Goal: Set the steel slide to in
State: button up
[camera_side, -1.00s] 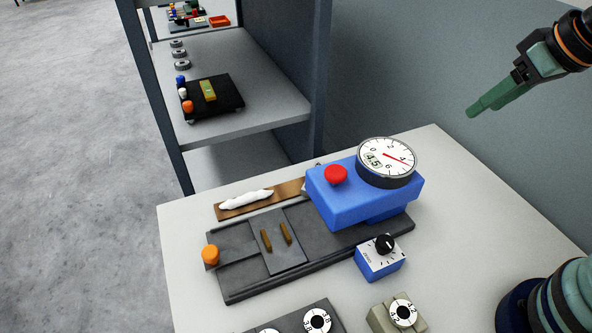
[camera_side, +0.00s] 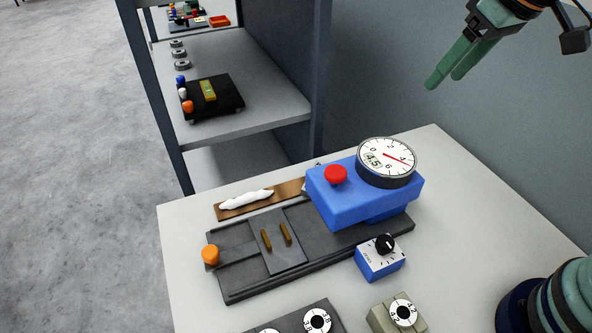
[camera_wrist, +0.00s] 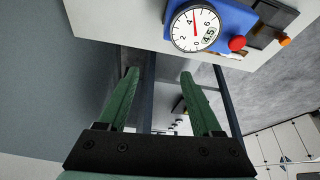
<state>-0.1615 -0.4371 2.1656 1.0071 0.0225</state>
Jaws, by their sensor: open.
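The steel slide (camera_side: 283,254) is a dark grey plate with two upright brass pins. It sits on a long grey track bed (camera_side: 327,252), left of a blue housing (camera_side: 338,207). An orange knob (camera_side: 210,255) is at the bed's left end. The housing carries a red button (camera_side: 335,174) and a round dial gauge (camera_side: 386,161) reading 4.5. My gripper (camera_side: 445,80) is open and empty, high above the back right of the table, well away from the slide. In the wrist view, my gripper (camera_wrist: 160,74) shows both green fingers apart with nothing between them.
A blue box with a black dial knob (camera_side: 379,258) stands in front of the housing. White numbered dials (camera_side: 317,320) are at the front edge. A brown board with white fluff (camera_side: 246,199) lies behind the bed.

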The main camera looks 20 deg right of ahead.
jog(key=w+a+r+n+g, duration=0.15)
jog(key=w+a, duration=0.45)
jog(key=a, duration=0.6)
jog(key=n+g, duration=0.3)
jog(key=n, duration=0.3)
send_over(210, 251)
notch_tip(210, 251, down, 14)
jog(key=shift+h, duration=0.4)
notch_tip(210, 251, down, 12)
jog(key=shift+r, duration=0.25)
grip_shut()
jog(key=shift+r, duration=0.1)
